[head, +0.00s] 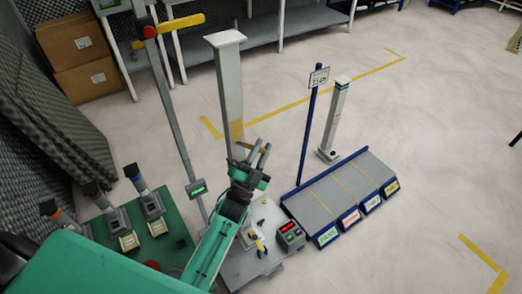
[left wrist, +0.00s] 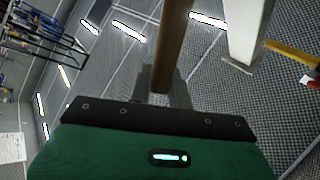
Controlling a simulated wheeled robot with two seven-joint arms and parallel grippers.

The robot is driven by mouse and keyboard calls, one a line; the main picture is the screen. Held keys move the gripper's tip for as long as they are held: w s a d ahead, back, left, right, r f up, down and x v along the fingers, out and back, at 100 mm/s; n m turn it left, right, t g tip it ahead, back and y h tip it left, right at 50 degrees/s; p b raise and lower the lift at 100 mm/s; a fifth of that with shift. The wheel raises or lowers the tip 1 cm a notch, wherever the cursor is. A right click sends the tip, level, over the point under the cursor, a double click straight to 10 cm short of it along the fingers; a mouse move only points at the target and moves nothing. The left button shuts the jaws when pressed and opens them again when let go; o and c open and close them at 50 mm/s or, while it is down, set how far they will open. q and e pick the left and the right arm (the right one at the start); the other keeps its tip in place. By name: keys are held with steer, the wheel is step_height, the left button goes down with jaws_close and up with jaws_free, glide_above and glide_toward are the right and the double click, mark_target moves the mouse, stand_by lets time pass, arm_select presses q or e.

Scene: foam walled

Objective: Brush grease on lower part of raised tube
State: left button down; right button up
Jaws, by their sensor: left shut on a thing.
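The raised tube (head: 229,80) is a tall pale square post with a wider cap, standing upright. A tan-yellow patch (head: 237,130) shows low on its front face; I cannot tell whether it is grease. My left gripper (head: 258,152) is just right of the tube's lower part. It is shut on a brush, whose brown wooden handle (left wrist: 173,40) rises between the fingers in the left wrist view. The bristles are not clear, and I cannot tell if they touch the tube. The tube also shows pale in the left wrist view (left wrist: 246,30). My right gripper is not in view.
A grey post with a yellow lever (head: 173,25) stands left of the tube. A blue-edged sloped rack (head: 340,195) with labelled lanes and a smaller white post (head: 335,120) are to the right. A green bench (head: 125,235) with hand tools is at lower left.

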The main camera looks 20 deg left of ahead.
arm_select(q)
step_height(320, 180, up, 2)
steer(key=shift+r+p, duration=0.1)
steer(key=shift+p, duration=0.5)
step_height(320, 180, down, 4)
steer(key=b, duration=0.3)
steer(key=shift+s+d, duration=0.2)
steer(key=shift+d, duration=0.1)
steer(key=shift+s+d+p, duration=0.15)
steer(key=shift+s+d, duration=0.65)
steer(key=shift+d, duration=0.25)
steer(key=shift+s+d+p, duration=0.15)
steer(key=shift+s+d, duration=0.65)
steer(key=shift+d, duration=0.3)
